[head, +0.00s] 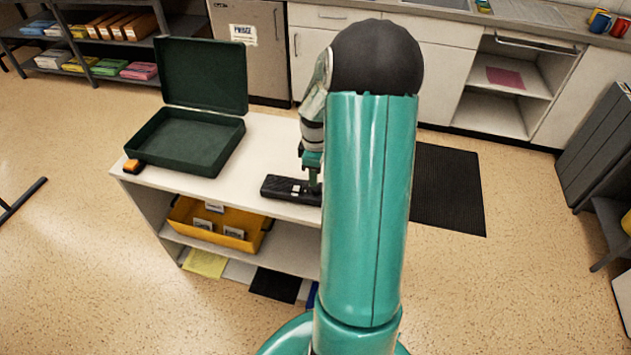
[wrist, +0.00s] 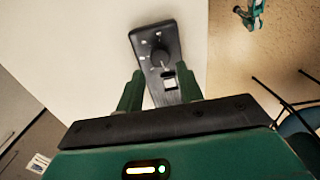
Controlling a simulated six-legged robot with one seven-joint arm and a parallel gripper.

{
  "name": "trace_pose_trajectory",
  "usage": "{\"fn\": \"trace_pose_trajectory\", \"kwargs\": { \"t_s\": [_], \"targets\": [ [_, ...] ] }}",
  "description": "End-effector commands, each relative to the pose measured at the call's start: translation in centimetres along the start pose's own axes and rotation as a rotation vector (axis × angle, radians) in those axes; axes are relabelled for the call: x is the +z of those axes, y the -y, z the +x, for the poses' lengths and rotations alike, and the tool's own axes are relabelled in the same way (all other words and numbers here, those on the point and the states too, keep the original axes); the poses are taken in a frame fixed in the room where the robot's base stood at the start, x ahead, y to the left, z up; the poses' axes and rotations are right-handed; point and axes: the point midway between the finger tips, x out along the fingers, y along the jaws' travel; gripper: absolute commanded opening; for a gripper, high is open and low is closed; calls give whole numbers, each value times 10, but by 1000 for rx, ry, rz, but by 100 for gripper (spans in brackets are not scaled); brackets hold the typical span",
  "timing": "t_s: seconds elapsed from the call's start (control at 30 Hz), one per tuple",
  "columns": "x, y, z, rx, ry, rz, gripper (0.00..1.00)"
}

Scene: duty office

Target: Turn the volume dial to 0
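A black control box (head: 280,187) lies on the white top of a low shelf unit; it also shows in the wrist view (wrist: 151,37). In the wrist view a round dark dial (wrist: 159,58) sits on its face, with small pale marks around it too small to read. A white square (wrist: 170,83) is just below the dial. My gripper (wrist: 158,69) is open, its two green fingers on either side of the box near the dial. I cannot tell whether they touch it. In the head view my gripper (head: 314,178) is over the right part of the box, and my arm hides what is behind.
An open dark green case (head: 185,140) stands left on the same top, with a small orange and black object (head: 134,166) at its corner. A yellow bin (head: 216,218) is on the shelf below. The white top (head: 265,140) is clear between case and box.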

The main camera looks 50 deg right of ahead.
Motion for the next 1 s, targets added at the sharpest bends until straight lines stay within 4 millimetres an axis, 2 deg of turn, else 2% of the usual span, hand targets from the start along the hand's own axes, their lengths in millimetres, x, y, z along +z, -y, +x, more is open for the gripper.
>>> {"fn": "trace_pose_trajectory", "kwargs": {
  "t_s": [0.03, 0.2, 0.4, 0.57, 1.0],
  "targets": [
    [0, -1, -14, 5, -1, 1, 37],
    [0, -1, -51, 4, -1, 0, 37],
    [0, 0, -81, 1, 0, 0, 37],
    [0, 0, -88, 0, 0, -1, 37],
    [0, 0, -88, -1, 0, 0, 37]
  ]
}}
